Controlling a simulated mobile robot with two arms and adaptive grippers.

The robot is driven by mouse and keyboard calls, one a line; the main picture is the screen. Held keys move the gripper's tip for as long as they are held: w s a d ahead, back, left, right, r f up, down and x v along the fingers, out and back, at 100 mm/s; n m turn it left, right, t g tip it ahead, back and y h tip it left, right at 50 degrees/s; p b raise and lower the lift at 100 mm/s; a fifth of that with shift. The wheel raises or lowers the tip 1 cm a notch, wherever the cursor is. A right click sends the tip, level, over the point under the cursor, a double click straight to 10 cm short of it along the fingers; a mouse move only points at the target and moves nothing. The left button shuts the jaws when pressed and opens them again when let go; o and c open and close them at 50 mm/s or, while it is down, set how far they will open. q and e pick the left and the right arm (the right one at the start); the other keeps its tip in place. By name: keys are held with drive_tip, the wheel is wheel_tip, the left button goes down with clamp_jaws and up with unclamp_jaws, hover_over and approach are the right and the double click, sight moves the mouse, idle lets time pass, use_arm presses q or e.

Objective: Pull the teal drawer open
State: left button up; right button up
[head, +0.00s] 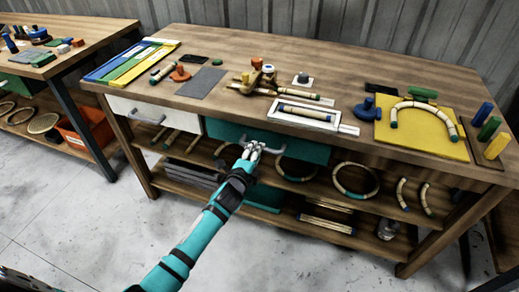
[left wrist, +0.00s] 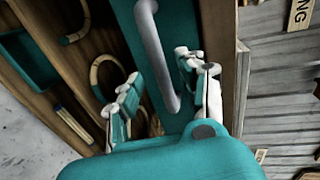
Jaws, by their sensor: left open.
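The teal drawer (head: 226,130) sits under the workbench top, right of a white drawer, and its front looks about flush with the bench. Its grey bar handle (head: 274,151) is partly hidden by my left gripper (head: 252,149). In the left wrist view, the handle (left wrist: 160,55) runs between the two open fingers of the gripper (left wrist: 160,76), in front of the teal drawer front (left wrist: 190,22). I cannot tell whether the fingers touch the handle. My right gripper is not in view.
The white drawer (head: 138,111) has its own handle. The bench top (head: 220,55) carries a yellow mat (head: 420,145), a white frame (head: 345,129) and rattan pieces. Rattan rings lie on the shelf below (head: 310,185). The floor (head: 90,225) in front is clear.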

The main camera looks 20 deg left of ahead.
use_arm(q)
drive_tip(key=shift+x, duration=1.9)
drive_tip(key=shift+c, duration=0.5)
clamp_jaws()
